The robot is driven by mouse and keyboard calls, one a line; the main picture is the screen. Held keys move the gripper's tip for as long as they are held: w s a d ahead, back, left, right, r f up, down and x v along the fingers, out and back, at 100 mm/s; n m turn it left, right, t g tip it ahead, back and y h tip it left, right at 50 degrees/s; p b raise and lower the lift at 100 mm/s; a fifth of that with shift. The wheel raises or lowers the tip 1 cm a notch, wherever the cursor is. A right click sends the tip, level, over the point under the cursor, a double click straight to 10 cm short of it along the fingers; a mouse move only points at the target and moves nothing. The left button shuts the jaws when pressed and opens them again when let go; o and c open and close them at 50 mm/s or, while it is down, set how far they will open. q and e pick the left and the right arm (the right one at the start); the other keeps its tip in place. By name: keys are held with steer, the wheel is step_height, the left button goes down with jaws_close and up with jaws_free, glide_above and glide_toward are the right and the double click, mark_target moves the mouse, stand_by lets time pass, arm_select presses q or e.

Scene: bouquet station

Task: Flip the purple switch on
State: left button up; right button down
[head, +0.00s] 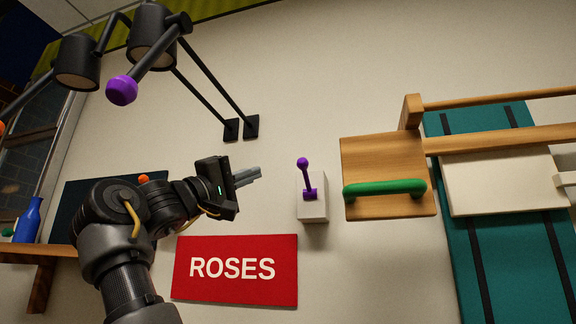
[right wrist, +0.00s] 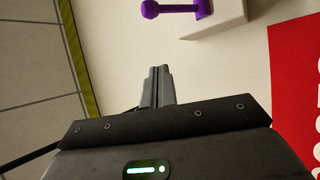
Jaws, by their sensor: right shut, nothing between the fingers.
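The purple switch (head: 307,178) is a short lever with a round knob on a pale box (head: 313,207) fixed to the wall. Its lever points up and leans slightly left in the head view. In the right wrist view the purple lever (right wrist: 175,9) lies sideways at the top edge, partly cut off. My right gripper (head: 259,173) is shut and empty, its fingertips left of the lever and apart from it. The closed fingers (right wrist: 160,72) also show in the right wrist view, below the switch. My left gripper is not in view.
A red ROSES sign (head: 236,270) is below the gripper. A wooden panel with a green handle (head: 385,188) is right of the switch. Black lamps (head: 78,62), one with a purple knob (head: 121,90), hang upper left. A blue bottle (head: 29,220) stands on a shelf. Bare wall surrounds the switch.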

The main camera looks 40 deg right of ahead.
mark_target(306, 178)
steer(key=p+x, duration=0.3)
steer(key=x, duration=0.7)
steer(key=s, duration=0.1)
steer(key=s+f+b, duration=0.1)
steer(key=s+f, duration=0.1)
steer(key=shift+s+a+b, duration=0.3)
steer(key=shift+a, duration=0.15)
